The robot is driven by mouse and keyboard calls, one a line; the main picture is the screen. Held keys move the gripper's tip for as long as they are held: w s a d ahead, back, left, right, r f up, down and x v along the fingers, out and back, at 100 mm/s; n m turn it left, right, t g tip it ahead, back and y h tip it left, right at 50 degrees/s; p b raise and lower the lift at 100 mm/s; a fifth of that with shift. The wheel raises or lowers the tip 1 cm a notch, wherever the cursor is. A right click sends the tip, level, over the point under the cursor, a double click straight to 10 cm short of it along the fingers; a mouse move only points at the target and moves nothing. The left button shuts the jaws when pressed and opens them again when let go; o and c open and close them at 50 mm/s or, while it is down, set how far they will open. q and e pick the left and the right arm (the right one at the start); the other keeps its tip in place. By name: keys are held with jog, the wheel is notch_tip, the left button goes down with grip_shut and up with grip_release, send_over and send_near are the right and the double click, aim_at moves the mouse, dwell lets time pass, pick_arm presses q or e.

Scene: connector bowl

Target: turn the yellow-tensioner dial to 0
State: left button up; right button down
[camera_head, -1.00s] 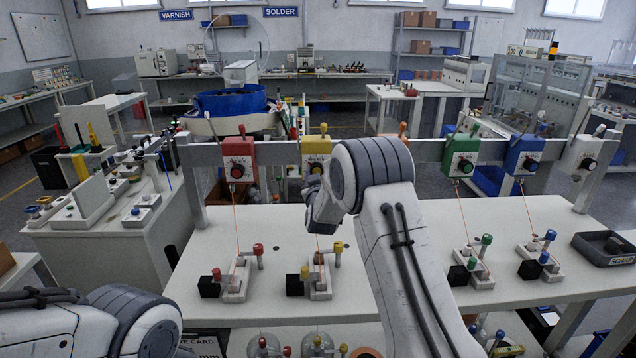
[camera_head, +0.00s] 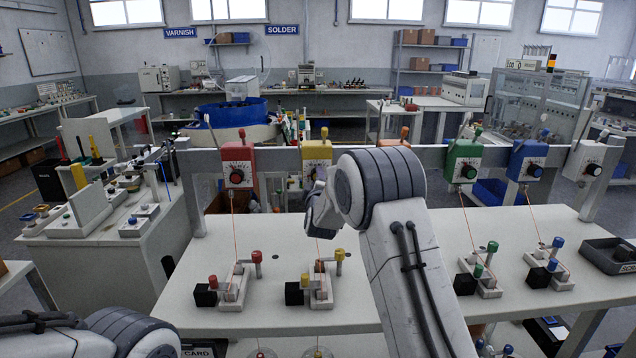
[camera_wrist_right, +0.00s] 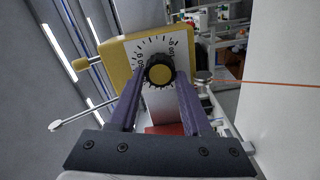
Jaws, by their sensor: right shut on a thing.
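The yellow tensioner (camera_head: 316,152) is mounted on the grey rail, partly hidden behind my right wrist in the head view. In the right wrist view, the yellow tensioner box (camera_wrist_right: 118,56) has a white scale plate and a black dial (camera_wrist_right: 160,71) with a yellow centre. My right gripper (camera_wrist_right: 160,82) has its two purple fingers on either side of the dial, shut on it. In the head view, my right gripper's wrist (camera_head: 322,205) is in front of the tensioner and its fingers are hidden. The number at the dial's pointer cannot be read. My left gripper is not in view.
Red (camera_head: 238,163), green (camera_head: 463,161) and blue (camera_head: 527,160) tensioners hang along the same rail (camera_head: 410,156). Wires run down to small fixtures on the white table (camera_head: 370,262). A grey scrap tray (camera_head: 610,252) sits at the table's right end.

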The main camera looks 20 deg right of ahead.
jog(key=n, duration=0.5)
jog(key=shift+f, duration=0.15)
jog(key=shift+n, duration=0.3)
dwell(0.3)
jog(key=shift+c, duration=1.7)
grip_release()
jog(key=shift+s, duration=0.1)
jog(key=b+v, duration=0.3)
jog(key=v, duration=0.7)
jog(key=shift+s, duration=0.15)
